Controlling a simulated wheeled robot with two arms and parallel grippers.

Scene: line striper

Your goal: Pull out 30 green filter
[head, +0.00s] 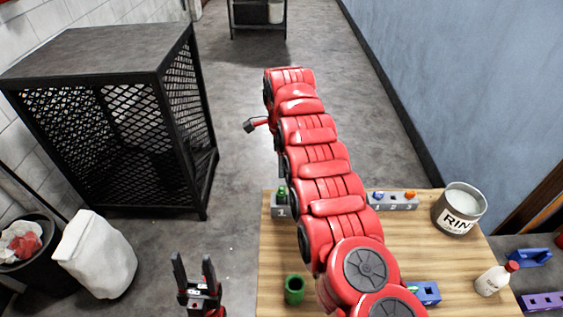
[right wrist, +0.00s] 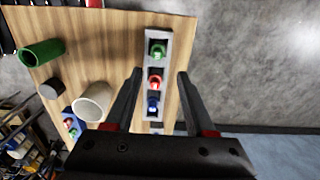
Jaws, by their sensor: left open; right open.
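A green filter (right wrist: 157,50) stands in the top slot of a grey rack (right wrist: 151,36) in the right wrist view, above a red one (right wrist: 155,82) and a blue one (right wrist: 153,105). In the head view the green filter (head: 282,192) shows at the rack's left end, marked 1; my red right arm hides the rest of that rack. My right gripper (right wrist: 160,73) is open and empty, its fingers seen either side of the red and blue filters, apart from the green one. My left gripper (head: 198,268) is open and empty, left of the table. I cannot read any "30".
The wooden table (head: 275,250) also holds a second grey rack (head: 392,204) marked 1 2 3, a tin (head: 459,210), a green cup (head: 294,290), a blue block (head: 428,293) and a white bottle (head: 495,280). A mesh cabinet (head: 110,120) stands left.

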